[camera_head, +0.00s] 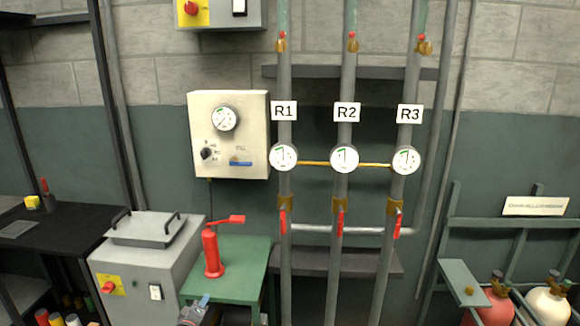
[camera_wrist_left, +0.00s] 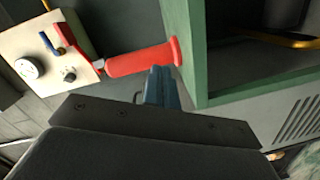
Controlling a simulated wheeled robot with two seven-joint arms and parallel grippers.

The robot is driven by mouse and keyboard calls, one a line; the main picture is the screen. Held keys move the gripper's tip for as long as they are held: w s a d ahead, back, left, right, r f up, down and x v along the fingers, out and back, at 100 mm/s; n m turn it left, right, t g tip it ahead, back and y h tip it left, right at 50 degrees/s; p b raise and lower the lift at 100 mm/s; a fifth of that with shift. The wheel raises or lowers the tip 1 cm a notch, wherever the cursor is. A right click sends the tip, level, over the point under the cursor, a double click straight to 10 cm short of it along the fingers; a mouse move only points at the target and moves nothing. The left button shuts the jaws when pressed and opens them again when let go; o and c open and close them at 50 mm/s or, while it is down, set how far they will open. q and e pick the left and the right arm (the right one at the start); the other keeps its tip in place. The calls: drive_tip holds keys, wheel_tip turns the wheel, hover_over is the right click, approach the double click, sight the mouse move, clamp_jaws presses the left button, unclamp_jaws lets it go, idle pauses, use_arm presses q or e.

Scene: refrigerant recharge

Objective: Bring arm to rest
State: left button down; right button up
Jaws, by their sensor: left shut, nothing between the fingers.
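My left gripper (camera_head: 204,301) is low in the head view, in front of the green bench (camera_head: 240,262) and below the red hand pump (camera_head: 213,252). In the left wrist view its blue fingers (camera_wrist_left: 160,88) are shut and empty. My right gripper is in neither view.
A grey box with handles (camera_head: 150,240) stands left of the bench. A cream gauge panel (camera_head: 250,110) and pipes R1, R2 (camera_head: 344,190) and R3 are behind. Gas cylinders (camera_head: 495,300) stand at right. The green frame (camera_wrist_left: 188,60) is close beside the fingers.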

use_arm(q)
drive_tip(key=s+d+r+m+g+h, duration=0.3)
drive_tip(key=s+d+m+g, duration=0.4)
drive_tip(key=s+d+m, duration=0.3)
drive_tip(key=s+d+f+m+g+y, duration=0.1)
drive_tip(key=s+f+g, duration=0.1)
drive_tip(key=s, duration=1.2)
drive_tip(key=s+d+f+m+g+y, duration=0.1)
drive_tip(key=s+f+g, duration=0.2)
drive_tip(key=s, duration=1.1)
drive_tip(key=s+d+f+m+g+y, duration=0.1)
drive_tip(key=s+f+g, duration=0.1)
drive_tip(key=s, duration=1.2)
drive_tip(key=shift+d+f+g+y, duration=0.35)
drive_tip(key=shift+f+g+y, duration=0.05)
drive_tip(key=shift+f, duration=0.25)
